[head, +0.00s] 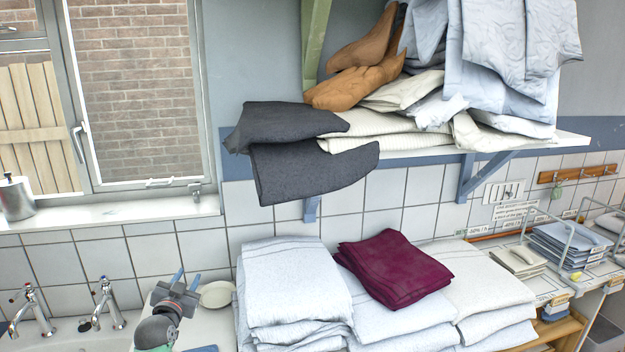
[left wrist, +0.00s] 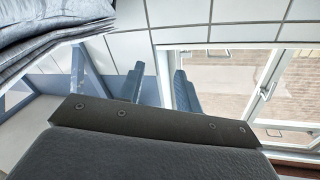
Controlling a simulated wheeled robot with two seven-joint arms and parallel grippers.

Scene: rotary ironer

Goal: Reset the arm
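My left gripper (head: 187,277) is low in the head view, in front of the tiled wall, between the sink taps and the stacked linen. Its two blue fingers point up and stand apart with nothing between them. In the left wrist view the same fingers (left wrist: 160,75) are apart and empty, with tiles and the window beyond. My right gripper does not show in either view.
A wall shelf (head: 560,142) holds piled linen; dark grey cloths (head: 310,172) hang over its left end. A maroon folded cloth (head: 395,268) lies on white towel stacks (head: 295,285) right of my gripper. Taps (head: 107,300) stand left. A round pale dish (head: 217,294) is just behind.

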